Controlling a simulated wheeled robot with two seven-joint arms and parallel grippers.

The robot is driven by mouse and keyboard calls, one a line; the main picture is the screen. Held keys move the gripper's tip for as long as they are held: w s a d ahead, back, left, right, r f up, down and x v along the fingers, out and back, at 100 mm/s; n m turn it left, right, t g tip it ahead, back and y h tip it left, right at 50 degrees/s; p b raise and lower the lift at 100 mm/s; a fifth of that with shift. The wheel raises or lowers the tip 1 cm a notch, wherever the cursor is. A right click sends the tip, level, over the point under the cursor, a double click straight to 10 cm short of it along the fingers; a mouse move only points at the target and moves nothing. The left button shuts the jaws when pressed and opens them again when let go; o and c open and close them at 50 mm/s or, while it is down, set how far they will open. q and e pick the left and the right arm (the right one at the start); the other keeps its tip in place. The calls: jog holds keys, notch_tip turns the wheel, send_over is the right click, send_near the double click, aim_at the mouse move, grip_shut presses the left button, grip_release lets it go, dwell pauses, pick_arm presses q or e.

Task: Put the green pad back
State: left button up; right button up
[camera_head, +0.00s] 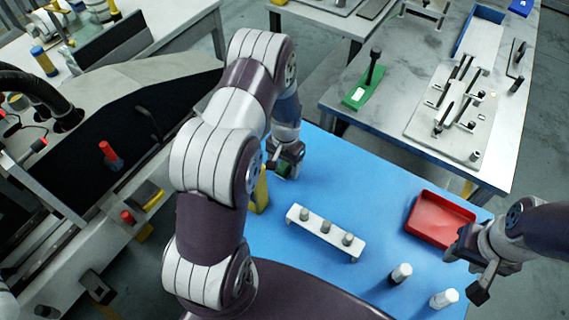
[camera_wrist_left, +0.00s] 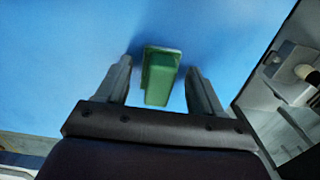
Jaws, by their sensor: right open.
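A green block, which looks like the green pad (camera_wrist_left: 160,78), stands on the blue table between the fingers of my left gripper (camera_wrist_left: 159,70). The fingers are open, with a visible gap on each side of the block. In the head view, my left gripper (camera_head: 284,160) is low at the far left part of the table, and only a small dark green patch of the block (camera_head: 284,169) shows beneath it.
On the blue table (camera_head: 365,185) are a white rack with several grey pegs (camera_head: 325,230), a red tray (camera_head: 440,217), two white-topped cylinders (camera_head: 400,274) and a yellow piece (camera_head: 261,192) beside my left arm. A grey bench behind holds a green-based tool (camera_head: 362,95).

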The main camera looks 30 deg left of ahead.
aim_at(286, 164)
pick_arm(q)
jog(key=shift+r, duration=0.35)
notch_tip(286, 164, up, 12)
jog(key=b, duration=0.2)
jog(key=s+d+r+t, duration=0.1)
jog(key=s+d+r, duration=0.1)
jog(key=s+d, duration=0.2)
jog(key=s+d+r, duration=0.2)
jog(key=s+d, duration=0.2)
jog(key=s, duration=0.5)
jog(key=shift+s+r+n+t, duration=0.2)
jog(key=shift+r+n+t, duration=0.1)
jog(key=shift+t, duration=0.1)
jog(key=shift+s+d, duration=0.15)
